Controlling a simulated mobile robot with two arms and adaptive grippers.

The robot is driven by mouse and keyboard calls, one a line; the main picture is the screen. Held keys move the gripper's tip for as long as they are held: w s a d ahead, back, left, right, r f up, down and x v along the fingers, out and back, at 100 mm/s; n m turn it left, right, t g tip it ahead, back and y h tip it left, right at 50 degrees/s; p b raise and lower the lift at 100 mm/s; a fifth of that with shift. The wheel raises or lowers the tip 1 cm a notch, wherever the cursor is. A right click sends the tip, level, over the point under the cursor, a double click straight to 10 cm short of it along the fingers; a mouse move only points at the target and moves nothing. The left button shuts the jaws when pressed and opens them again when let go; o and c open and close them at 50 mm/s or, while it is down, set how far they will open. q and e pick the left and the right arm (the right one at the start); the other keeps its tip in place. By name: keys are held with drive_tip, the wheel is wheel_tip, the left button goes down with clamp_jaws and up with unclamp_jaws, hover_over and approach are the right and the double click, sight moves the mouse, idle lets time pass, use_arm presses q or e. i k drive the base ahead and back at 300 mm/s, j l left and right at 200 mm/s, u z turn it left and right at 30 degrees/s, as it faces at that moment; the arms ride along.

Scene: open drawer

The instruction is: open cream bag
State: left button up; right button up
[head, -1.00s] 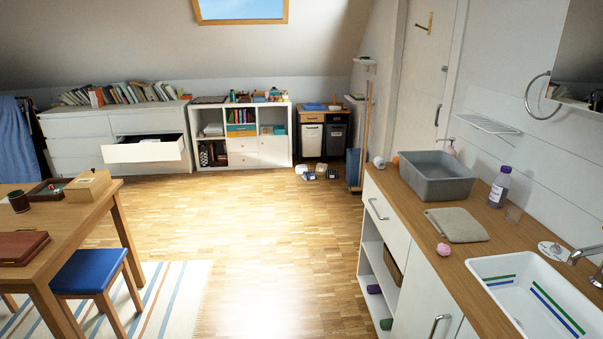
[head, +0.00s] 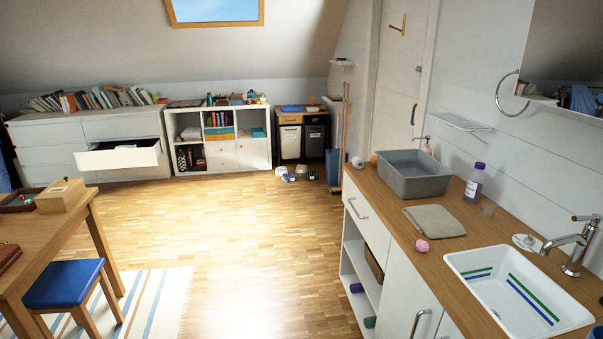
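A flat grey-beige item (head: 435,221) with rounded corners lies on the wooden counter at the right, in front of the grey basin. I cannot tell whether it is a bag or a folded cloth, and no opening shows on it. Nothing else in view is clearly a cream bag. Neither of my grippers is in view.
The wooden counter (head: 405,240) holds a grey basin (head: 413,188), a bottle (head: 474,184), a pink ball (head: 422,246) and a sink (head: 475,262). A white dresser (head: 55,152) has an open drawer (head: 118,157). A table (head: 50,232) and blue stool (head: 63,284) stand left. The middle floor is clear.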

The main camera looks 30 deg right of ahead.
sight(290, 134)
drive_tip(key=i+l+z, duration=0.3)
drive_tip(key=i, duration=0.25)
drive_tip(key=i+z, duration=0.25)
drive_tip(key=i, duration=5.8)
drive_tip(key=l+z, duration=0.05)
drive_tip(key=l, duration=0.1)
